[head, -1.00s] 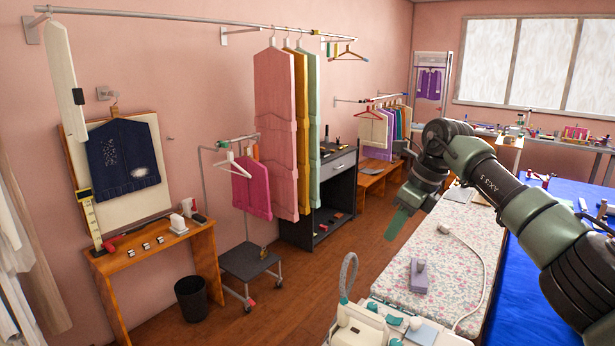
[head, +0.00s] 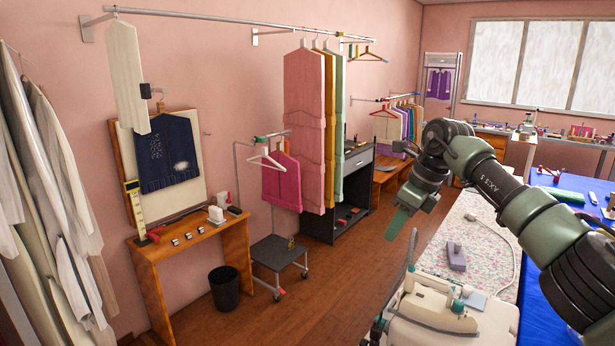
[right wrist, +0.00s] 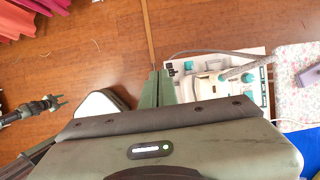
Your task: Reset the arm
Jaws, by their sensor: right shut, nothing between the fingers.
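My right arm (head: 490,178) comes in from the right edge of the head view and reaches over the ironing board. Its gripper (head: 397,223) points down and to the left, with green fingers shut and nothing between them. The same shut fingers (right wrist: 157,88) show in the right wrist view, above the wooden floor and apart from everything around them. My left gripper is not clearly in view in the head view.
A flowered ironing board (head: 483,240) holds a purple iron (head: 456,256). A white steam station (head: 430,305) stands in front. A blue-covered table (head: 545,265) lies right. Garments hang on a wall rail (head: 215,22). A black bin (head: 224,287) and a stool (head: 278,251) stand on open floor (head: 335,275).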

